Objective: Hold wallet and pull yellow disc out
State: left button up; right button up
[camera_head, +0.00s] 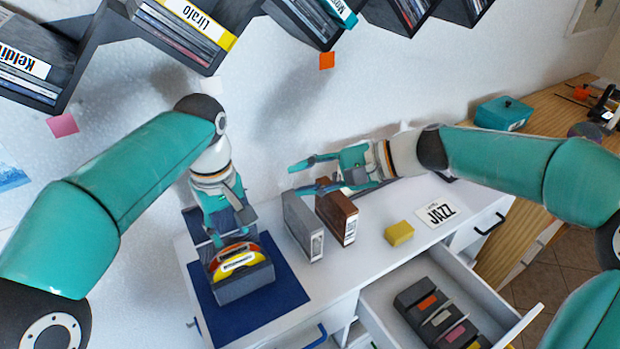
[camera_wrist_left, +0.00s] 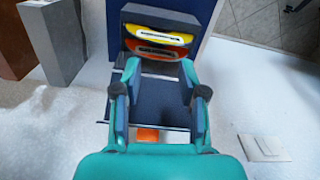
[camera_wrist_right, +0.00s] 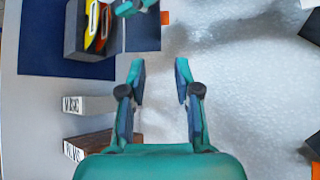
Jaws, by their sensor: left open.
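A dark wallet (camera_head: 246,287) stands on the blue mat (camera_head: 285,297). A yellow disc (camera_wrist_left: 179,37) and an orange-red disc (camera_wrist_left: 176,53) sit in it, side by side, with their upper edges showing in the left wrist view. My left gripper (camera_head: 225,226) is behind the wallet, pointing down at it. In the left wrist view its fingers (camera_wrist_left: 158,104) are apart, with a dark panel between and below them; contact cannot be told. My right gripper (camera_head: 297,177) is open and empty, raised above the grey and brown blocks. It also shows open in the right wrist view (camera_wrist_right: 160,68).
A grey block (camera_head: 299,228) and a brown block (camera_head: 338,219) stand right of the mat. A yellow block (camera_head: 398,233) and a JAZZ card (camera_head: 438,213) lie further right. Shelves (camera_head: 68,58) hang above on the wall.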

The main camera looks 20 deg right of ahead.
jog(key=x, duration=1.6)
jog(key=shift+w+a+f, duration=0.1)
jog(key=shift+a, duration=0.1)
jog(key=shift+c, duration=0.3)
grip_shut()
